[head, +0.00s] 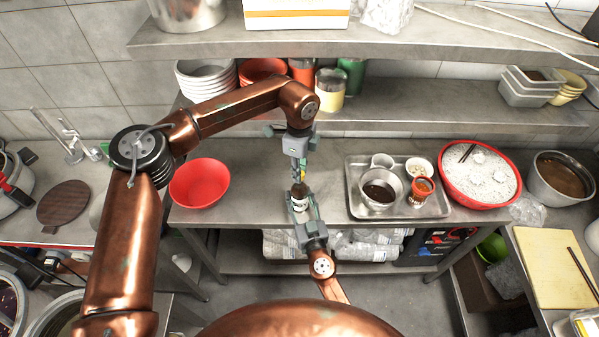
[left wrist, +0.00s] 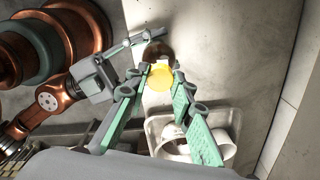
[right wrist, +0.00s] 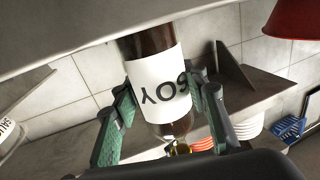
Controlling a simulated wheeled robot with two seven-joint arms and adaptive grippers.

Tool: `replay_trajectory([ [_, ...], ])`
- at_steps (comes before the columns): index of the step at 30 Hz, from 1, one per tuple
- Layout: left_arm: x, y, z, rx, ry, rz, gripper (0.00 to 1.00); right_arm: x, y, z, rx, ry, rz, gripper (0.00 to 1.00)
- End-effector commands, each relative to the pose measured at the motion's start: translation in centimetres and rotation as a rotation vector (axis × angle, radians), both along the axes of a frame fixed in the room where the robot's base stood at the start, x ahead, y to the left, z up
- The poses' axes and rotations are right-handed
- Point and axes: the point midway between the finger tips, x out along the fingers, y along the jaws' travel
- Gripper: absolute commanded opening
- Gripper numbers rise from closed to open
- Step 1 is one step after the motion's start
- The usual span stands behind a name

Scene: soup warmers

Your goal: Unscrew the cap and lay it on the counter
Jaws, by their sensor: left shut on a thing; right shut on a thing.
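A dark brown bottle with a white label (head: 300,204) is upright over the counter's front edge in the head view. My right gripper (head: 305,207) is shut around its body. In the right wrist view the bottle (right wrist: 160,85) sits between the fingers, its SOY lettering upside down. The yellow cap (left wrist: 160,77) is between the fingertips of my left gripper (left wrist: 161,75), which is shut on it. In the head view my left gripper (head: 299,172) points down above the bottle. Whether the cap still touches the bottle's neck is hard to tell.
A red bowl (head: 200,184) stands on the counter to the left. A metal tray (head: 354,198) with small containers lies to the right, beside a red-rimmed bowl of white food (head: 478,172). Bare counter (head: 250,205) lies between red bowl and bottle. A shelf (head: 430,98) overhangs the back.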

Motion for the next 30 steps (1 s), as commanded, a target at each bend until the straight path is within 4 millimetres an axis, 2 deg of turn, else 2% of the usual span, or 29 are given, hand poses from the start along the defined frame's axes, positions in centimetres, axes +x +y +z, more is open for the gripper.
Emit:
replay_trajectory([
  [11,0.0,0.0,0.2,0.000,0.000,0.000,0.00,0.0,0.0,0.0,0.000,0.001,0.000,0.00],
  [21,0.0,0.0,3.7,-0.001,-0.002,0.001,0.00,0.0,0.0,0.0,0.000,0.001,0.000,0.00],
  [29,0.0,0.0,4.1,0.000,0.001,0.001,0.00,0.0,0.0,0.0,0.000,0.001,0.000,0.00],
  [30,0.0,0.0,4.1,0.000,0.001,0.001,0.00,0.0,0.0,0.0,0.000,0.001,0.000,0.43],
])
